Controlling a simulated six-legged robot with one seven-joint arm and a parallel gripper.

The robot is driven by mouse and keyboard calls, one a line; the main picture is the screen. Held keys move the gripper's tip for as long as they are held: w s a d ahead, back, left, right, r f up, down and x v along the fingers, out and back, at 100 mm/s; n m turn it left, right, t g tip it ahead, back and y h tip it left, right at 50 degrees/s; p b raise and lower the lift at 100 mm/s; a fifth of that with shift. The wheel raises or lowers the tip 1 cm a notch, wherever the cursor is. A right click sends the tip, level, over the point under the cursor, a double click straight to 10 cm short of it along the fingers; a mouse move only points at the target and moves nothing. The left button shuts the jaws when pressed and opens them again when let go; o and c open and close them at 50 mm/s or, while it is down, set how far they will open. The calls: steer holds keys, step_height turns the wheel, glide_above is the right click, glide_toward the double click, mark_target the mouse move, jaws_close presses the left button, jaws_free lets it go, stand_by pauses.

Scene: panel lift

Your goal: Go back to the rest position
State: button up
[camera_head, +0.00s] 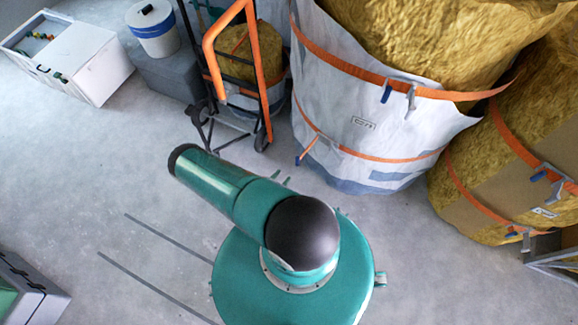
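My teal arm rises from my round teal body in the lower middle of the head view. A dark ball-shaped joint sits over the body, and a teal link runs from it up and left to a dark end. My gripper is not visible, so its opening and anything in it are hidden. No panel can be made out in this view.
Strapped yellow insulation in a white wrap (385,120) stands at upper right, with another strapped bundle (485,190) beside it. An orange-handled hand truck (265,85), white bucket (153,30) and white box (85,65) stand behind. Grey floor (90,170) is mostly clear at left.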

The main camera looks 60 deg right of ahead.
steer(key=a, duration=0.2)
steer(key=shift+a, duration=0.35)
steer(key=shift+w, duration=0.1)
steer(key=w+a+r+m+g+y, duration=0.25)
steer(key=w+r+m, duration=0.2)
steer(key=r, duration=0.65)
steer(key=w+a+r+m+g+y, duration=0.15)
steer(key=w+r+m+y, duration=0.35)
steer(key=r, duration=0.6)
steer(key=w+a+r+m+g, duration=0.25)
steer(key=w+r, duration=0.35)
steer(key=r, duration=0.6)
steer(key=s+a+r+m+t+y, duration=0.2)
steer(key=s+a+r+t+y, duration=0.1)
steer(key=r, duration=0.7)
steer(key=s+a+r+m+t+y, duration=0.1)
steer(key=s+a+r+t+y, duration=0.3)
steer(key=a+r, duration=0.3)
steer(key=s+a+r+m+t+y, duration=0.2)
steer(key=s+a+r+t, duration=0.3)
steer(key=r, duration=0.8)
steer(key=shift+s+a+r+m+t+y, duration=0.3)
steer(key=shift+s+a+t+y, duration=0.1)
steer(key=shift+a+y, duration=0.3)
